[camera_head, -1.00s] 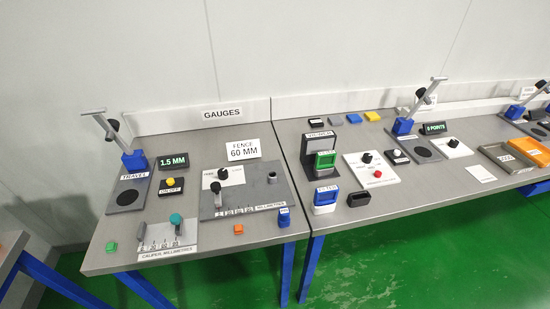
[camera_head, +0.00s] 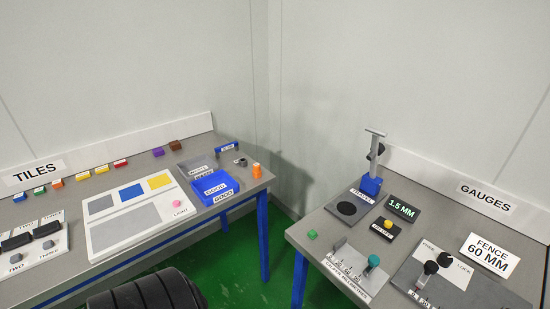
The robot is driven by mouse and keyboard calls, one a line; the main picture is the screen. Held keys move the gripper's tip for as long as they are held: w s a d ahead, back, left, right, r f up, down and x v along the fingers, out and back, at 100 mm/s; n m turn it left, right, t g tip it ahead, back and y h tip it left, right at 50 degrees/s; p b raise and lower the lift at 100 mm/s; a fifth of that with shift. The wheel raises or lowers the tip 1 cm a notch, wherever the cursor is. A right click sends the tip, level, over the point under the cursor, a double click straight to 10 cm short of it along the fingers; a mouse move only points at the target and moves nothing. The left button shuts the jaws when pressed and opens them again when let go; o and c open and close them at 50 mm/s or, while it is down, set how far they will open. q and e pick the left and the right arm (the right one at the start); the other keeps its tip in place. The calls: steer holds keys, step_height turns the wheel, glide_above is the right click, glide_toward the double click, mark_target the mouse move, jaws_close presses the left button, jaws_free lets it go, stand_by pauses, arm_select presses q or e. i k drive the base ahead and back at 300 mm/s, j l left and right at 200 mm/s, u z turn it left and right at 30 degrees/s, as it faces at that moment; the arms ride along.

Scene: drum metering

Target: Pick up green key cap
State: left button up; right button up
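A second small green piece (camera_head: 40,191) lies in a row of coloured pieces on the tiles table at the left. I cannot tell its exact kind. Neither of my grippers shows in the head view.
The caliper plate has a teal knob (camera_head: 373,262). A lever press (camera_head: 371,180) stands behind the green block, with a yellow button box (camera_head: 387,229) to the right. A blue tray (camera_head: 214,188) and an orange piece (camera_head: 257,171) are on the tiles table. A floor gap separates the tables.

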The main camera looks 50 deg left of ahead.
mark_target(312, 235)
steer(key=u, duration=1.15)
steer(key=i+j+z, duration=0.2)
steer(key=z, duration=0.15)
steer(key=i+j+z, duration=0.15)
steer(key=j+z, duration=0.2)
steer(key=i+j+z, duration=0.15)
steer(key=j+z, duration=0.25)
steer(key=l, duration=0.1)
